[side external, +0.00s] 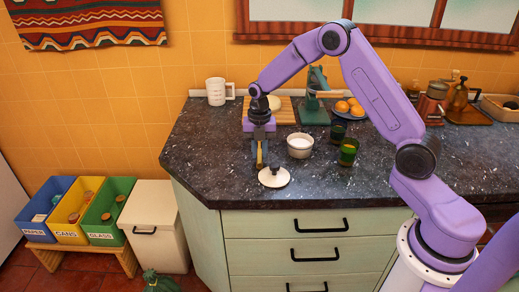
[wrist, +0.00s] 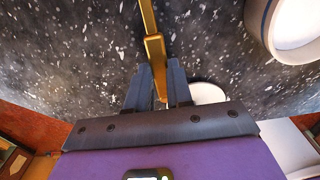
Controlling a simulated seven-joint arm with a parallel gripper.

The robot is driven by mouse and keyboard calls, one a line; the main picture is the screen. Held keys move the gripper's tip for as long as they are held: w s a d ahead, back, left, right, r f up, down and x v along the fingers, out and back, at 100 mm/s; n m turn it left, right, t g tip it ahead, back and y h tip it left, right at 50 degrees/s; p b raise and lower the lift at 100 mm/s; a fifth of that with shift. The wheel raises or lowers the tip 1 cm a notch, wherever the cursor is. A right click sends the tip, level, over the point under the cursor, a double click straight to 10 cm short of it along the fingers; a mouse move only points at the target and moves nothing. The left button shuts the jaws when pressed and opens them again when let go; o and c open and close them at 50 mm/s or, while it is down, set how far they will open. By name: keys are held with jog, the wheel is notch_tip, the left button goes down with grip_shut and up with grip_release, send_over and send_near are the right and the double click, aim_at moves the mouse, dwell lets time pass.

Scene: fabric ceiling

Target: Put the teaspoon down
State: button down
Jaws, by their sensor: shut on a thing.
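The teaspoon is gold-coloured; its handle (wrist: 154,48) runs up out of the top of the wrist view, so its bowl end is out of frame there. My gripper (wrist: 159,72) is shut on the handle, with a dark blue finger on each side. In the side external view my gripper (side external: 260,158) points down at the front part of the dark speckled counter (side external: 215,160). A bit of gold (side external: 265,150) shows at the fingers. I cannot tell whether the teaspoon touches the counter.
A round white piece (side external: 278,181) lies near the counter's front edge, close to my gripper. A board (side external: 285,112) and white mug (side external: 217,91) are behind. Counter space at left is clear.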

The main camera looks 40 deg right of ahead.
jog(key=shift+f, duration=0.35)
jog(key=c, duration=0.9)
grip_release()
jog(key=shift+c, duration=0.2)
notch_tip(320, 180, up, 17)
jog(key=shift+w+d+r, duration=0.15)
jog(key=shift+r, duration=0.05)
